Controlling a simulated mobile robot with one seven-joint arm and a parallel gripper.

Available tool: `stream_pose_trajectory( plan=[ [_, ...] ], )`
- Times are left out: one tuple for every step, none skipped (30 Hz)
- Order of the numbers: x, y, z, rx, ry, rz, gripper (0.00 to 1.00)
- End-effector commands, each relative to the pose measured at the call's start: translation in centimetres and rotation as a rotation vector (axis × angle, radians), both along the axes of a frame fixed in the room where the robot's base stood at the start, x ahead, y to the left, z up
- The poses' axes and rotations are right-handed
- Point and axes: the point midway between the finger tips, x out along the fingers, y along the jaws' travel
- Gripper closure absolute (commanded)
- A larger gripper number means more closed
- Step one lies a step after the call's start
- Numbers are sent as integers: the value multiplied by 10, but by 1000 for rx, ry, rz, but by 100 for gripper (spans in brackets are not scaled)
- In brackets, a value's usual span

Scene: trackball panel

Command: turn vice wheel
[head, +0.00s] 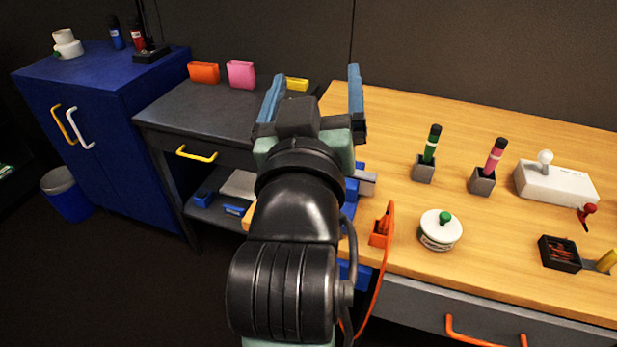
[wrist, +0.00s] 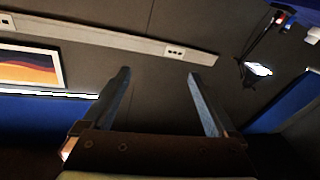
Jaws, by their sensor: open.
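My gripper (head: 316,74) is raised over the bench in the head view, with its two blue-grey fingers spread wide and nothing between them. It also shows open and empty in the wrist view (wrist: 158,73), pointing toward the wall. A blue vice (head: 352,198) with a grey metal jaw part (head: 364,177) sits at the left front edge of the wooden bench. My arm covers much of the vice, and I cannot make out its wheel. The vice does not show in the wrist view.
The wooden bench (head: 400,110) holds an orange-cabled tool (head: 381,232), a round white object with a green knob (head: 440,231), two marker holders, a white joystick box (head: 555,183) and a black tray (head: 559,253). A dark side table (head: 175,112) and blue cabinet (head: 95,110) stand left.

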Motion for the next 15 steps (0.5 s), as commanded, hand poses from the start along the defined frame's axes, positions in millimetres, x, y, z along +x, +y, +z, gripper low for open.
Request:
stream_pose_trajectory(
  plan=[
    [7, 3, -5, -72, 99, -26, 8],
    [10, 3, -19, -129, 161, -47, 8],
    [12, 4, -41, -230, 248, -75, 8],
    [10, 5, -63, -331, 324, -96, 8],
    [7, 5, -85, -441, 393, -115, 8],
    [1, 5, -113, -591, 470, -135, 8],
    [-4, 5, -132, -707, 520, -147, 8],
    [-11, 6, -148, -826, 565, -156, 8],
    [-19, 6, -169, -987, 616, -164, 8],
    [-27, 7, -183, -1113, 650, -167, 8],
    [-34, 7, -196, -1239, 679, -168, 8],
    [-44, 9, -211, -1415, 709, -167, 8],
    [-52, 11, -221, -1546, 725, -166, 8],
    [-59, 12, -230, -1679, 736, -163, 8],
    [-69, 16, -241, -1855, 744, -160, 8]
  ],
)
